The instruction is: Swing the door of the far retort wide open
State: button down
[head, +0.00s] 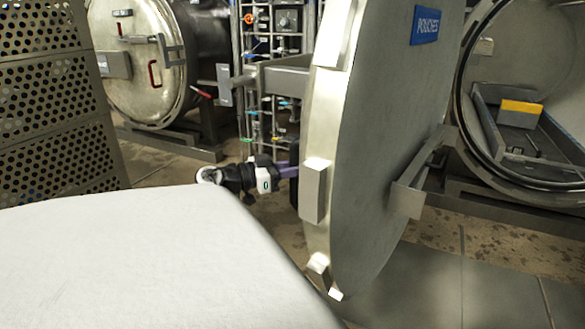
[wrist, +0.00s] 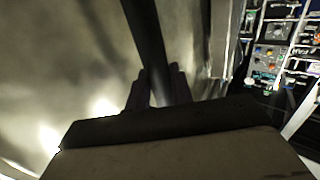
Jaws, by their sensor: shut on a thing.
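A large round retort door (head: 385,140) with a blue "POUCHES" sign (head: 427,25) stands swung out, nearly edge-on, in the middle of the head view. The open retort mouth (head: 535,50) is to its right. My gripper (wrist: 158,88) is shut on a dark bar handle (wrist: 146,35) in front of a shiny metal face (wrist: 60,60) in the wrist view.
Another retort (head: 135,60) with a shut door and red handles stands at the back left. A perforated rack (head: 55,110) stands at the left. A pipe and valve panel (head: 275,60) is behind the door. Open floor (head: 450,280) lies at the lower right.

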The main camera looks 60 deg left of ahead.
jog(key=shift+w+d, duration=0.1)
jog(key=shift+w, duration=0.35)
jog(key=c, duration=1.3)
grip_release()
jog(key=shift+w, duration=0.1)
jog(key=shift+s, duration=0.25)
jog(key=s, duration=0.4)
jog(key=s+a, duration=0.1)
jog(key=s, duration=0.4)
jog(key=s+a, duration=0.1)
jog(key=s, duration=0.3)
jog(key=shift+s, duration=0.25)
